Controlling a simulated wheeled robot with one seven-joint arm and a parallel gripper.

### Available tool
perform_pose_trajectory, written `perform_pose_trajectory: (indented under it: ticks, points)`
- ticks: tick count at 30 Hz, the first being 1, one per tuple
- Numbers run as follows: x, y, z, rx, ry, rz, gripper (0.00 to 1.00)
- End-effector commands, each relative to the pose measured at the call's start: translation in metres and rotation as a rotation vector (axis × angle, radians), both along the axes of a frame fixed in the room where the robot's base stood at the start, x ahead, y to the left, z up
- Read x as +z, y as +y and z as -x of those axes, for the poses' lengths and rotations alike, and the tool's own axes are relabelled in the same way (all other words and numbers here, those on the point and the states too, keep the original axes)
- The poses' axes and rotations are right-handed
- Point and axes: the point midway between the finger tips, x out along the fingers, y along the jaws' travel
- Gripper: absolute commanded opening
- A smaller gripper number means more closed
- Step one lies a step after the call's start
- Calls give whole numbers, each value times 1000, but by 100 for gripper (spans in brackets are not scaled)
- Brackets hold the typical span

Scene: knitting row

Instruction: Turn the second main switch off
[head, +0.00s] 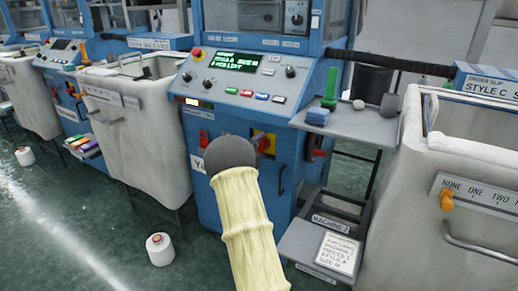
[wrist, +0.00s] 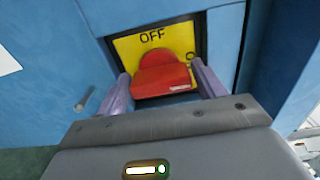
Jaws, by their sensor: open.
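In the wrist view, a red switch handle (wrist: 162,76) sits on a yellow plate (wrist: 127,47) marked OFF at the top. Another mark at the plate's right is partly hidden. I cannot tell which mark the handle points to. My gripper (wrist: 160,72) is open, with one lilac finger on each side of the handle. I cannot tell whether they touch it. In the head view, the yellow plate (head: 269,143) shows on the front of the blue machine (head: 205,208), partly behind my arm. My gripper's fingers are hidden there. A sign reading MACHINE 2 (head: 331,224) is at the machine's lower right.
A red part (head: 204,138) is left of the plate. A control panel (head: 240,78) with buttons is above. Pale bins (head: 137,140) stand left and another bin (head: 412,200) right. A grey shelf (head: 345,122) juts out at right. A yarn cone (head: 160,249) is on the floor.

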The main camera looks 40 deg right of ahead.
Motion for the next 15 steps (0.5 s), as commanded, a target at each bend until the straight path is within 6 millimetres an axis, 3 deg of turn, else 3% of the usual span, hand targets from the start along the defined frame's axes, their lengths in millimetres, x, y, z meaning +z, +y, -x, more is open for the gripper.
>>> perform_pose_trajectory:
  ticks: [3,8,15]
  points:
    - [0,0,0,0,0,0,69]
    - [0,0,0,0,0,0,38]
    - [0,0,0,0,8,2,37]
